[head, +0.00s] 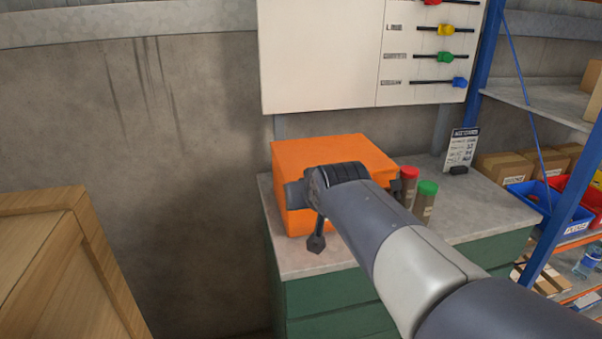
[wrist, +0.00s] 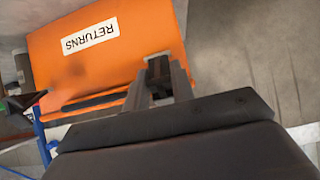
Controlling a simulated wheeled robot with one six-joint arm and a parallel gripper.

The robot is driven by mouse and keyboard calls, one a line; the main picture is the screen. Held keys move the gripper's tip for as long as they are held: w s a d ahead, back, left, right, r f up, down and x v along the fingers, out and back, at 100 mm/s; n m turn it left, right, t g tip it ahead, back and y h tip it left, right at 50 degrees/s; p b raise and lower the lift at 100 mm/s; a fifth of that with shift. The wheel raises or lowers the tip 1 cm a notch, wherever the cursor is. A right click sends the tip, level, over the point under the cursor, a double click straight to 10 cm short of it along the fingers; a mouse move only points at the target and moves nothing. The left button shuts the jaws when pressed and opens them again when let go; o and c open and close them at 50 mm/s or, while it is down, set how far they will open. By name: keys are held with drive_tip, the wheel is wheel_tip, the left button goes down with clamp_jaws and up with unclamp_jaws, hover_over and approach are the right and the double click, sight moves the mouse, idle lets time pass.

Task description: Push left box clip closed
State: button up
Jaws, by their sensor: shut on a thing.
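The orange box (head: 330,150) stands on the grey counter top (head: 480,205), its front mostly hidden behind my arm in the head view. In the wrist view the box (wrist: 115,55) shows upside down, with a white RETURNS label (wrist: 89,36) and a dark handle-like bar (wrist: 97,100). My gripper (wrist: 160,78) is at the box face, its two grey fingers around a small dark clip (wrist: 158,66). The gripper is shut on this clip. Whether the clip lies flat against the box cannot be told.
A red-capped jar (head: 409,182) and a green-capped jar (head: 426,196) stand close to the right of the box. A wooden crate (head: 75,260) is at left. A blue-posted shelf (head: 556,225) with bins is at right. A panel (head: 370,50) hangs above.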

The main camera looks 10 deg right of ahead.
drive_tip(key=shift+w+r+g+p, duration=0.3)
drive_tip(key=shift+g+p, duration=0.5)
drive_tip(key=shift+p, duration=0.75)
drive_tip(key=shift+f+g+p, duration=0.1)
drive_tip(key=shift+g+p, duration=0.2)
drive_tip(key=shift+p, duration=0.05)
drive_tip(key=o, duration=1)
drive_tip(key=v, duration=1)
drive_tip(key=shift+s+r, duration=0.3)
